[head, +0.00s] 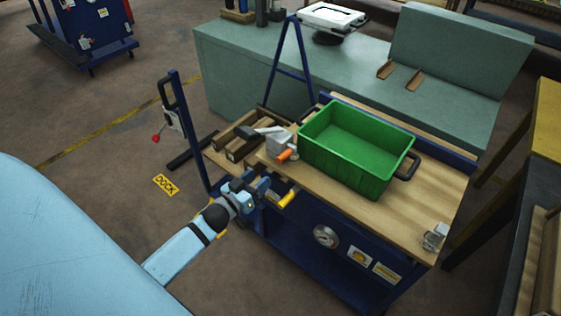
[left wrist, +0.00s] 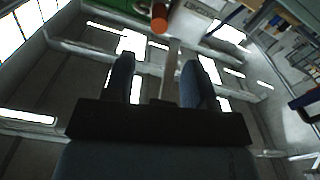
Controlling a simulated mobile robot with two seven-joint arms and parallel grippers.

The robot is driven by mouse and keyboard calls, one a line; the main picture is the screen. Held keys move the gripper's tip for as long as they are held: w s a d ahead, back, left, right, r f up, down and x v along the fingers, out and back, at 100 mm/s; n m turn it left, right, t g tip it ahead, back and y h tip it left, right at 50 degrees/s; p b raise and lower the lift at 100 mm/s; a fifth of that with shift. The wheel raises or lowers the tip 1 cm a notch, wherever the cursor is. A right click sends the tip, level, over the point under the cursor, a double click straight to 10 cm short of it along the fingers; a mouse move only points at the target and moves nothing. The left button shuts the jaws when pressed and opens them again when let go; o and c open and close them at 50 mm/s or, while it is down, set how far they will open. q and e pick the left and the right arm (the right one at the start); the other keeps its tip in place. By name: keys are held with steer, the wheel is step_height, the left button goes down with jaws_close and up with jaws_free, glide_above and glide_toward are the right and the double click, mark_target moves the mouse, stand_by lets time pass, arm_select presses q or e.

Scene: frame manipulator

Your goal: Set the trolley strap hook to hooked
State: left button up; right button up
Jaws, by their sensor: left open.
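The trolley (head: 395,222) has a wooden top, a dark blue body and a green bin (head: 385,180) on it. A grey metal fitting (head: 279,145) with an orange grip (head: 286,155) sits at the bin's left end. I cannot tell for sure which part is the strap hook or whether it is hooked. My left gripper (head: 264,188) is at the trolley's near left edge, below the orange grip and beside a yellow handle-like part (head: 288,199). In the left wrist view my open fingers (left wrist: 164,80) point up towards an orange cylinder (left wrist: 160,18); a grey bar shows between them, contact unclear.
A wooden tray (head: 235,138) holds dark items left of the bin. A blue post (head: 188,130) with a handle stands at the trolley's left. A grey-green bench (head: 235,70) runs behind. A small clear object (head: 435,236) sits at the right corner.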

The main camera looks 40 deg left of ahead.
mark_target(280, 160)
arm_select(q)
steer(key=w, duration=0.6)
steer(key=w+d, duration=0.1)
steer(key=w, duration=0.3)
jaws_close()
